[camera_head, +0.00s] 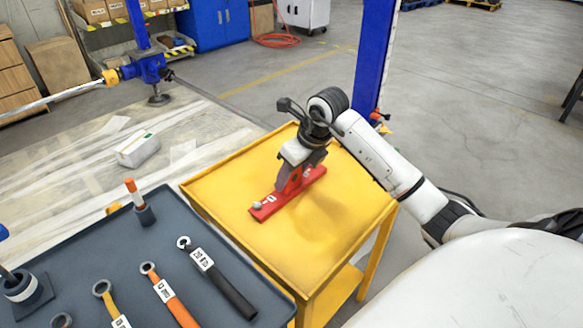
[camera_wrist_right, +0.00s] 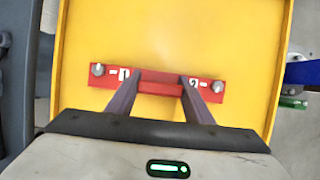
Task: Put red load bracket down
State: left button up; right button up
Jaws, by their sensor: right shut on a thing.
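The red load bracket (camera_head: 270,208) is a flat red bar with white labels and a grey bolt at its near end. It is over the yellow cart's top (camera_head: 234,190), and I cannot tell whether it touches the surface. My right gripper (camera_head: 289,187) comes down on it from above. In the right wrist view the bracket (camera_wrist_right: 160,80) lies level across the picture, with a bolt head near each end. There my right gripper (camera_wrist_right: 160,82) has its two dark fingers on the bracket's middle part. My left gripper is not in view.
A dark tray (camera_head: 150,238) holding several ring wrenches stands next to the cart's left side. A blue post (camera_head: 374,50) rises behind the cart. A blue jack with a yellow collar (camera_head: 152,68) stands at the back left. The cart's top is otherwise clear.

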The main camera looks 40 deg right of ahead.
jog(key=shift+w+r, duration=0.1)
jog(key=o, duration=1.3)
jog(key=p+v, duration=0.1)
jog(key=v, duration=1.1)
jog(key=shift+s, duration=0.2)
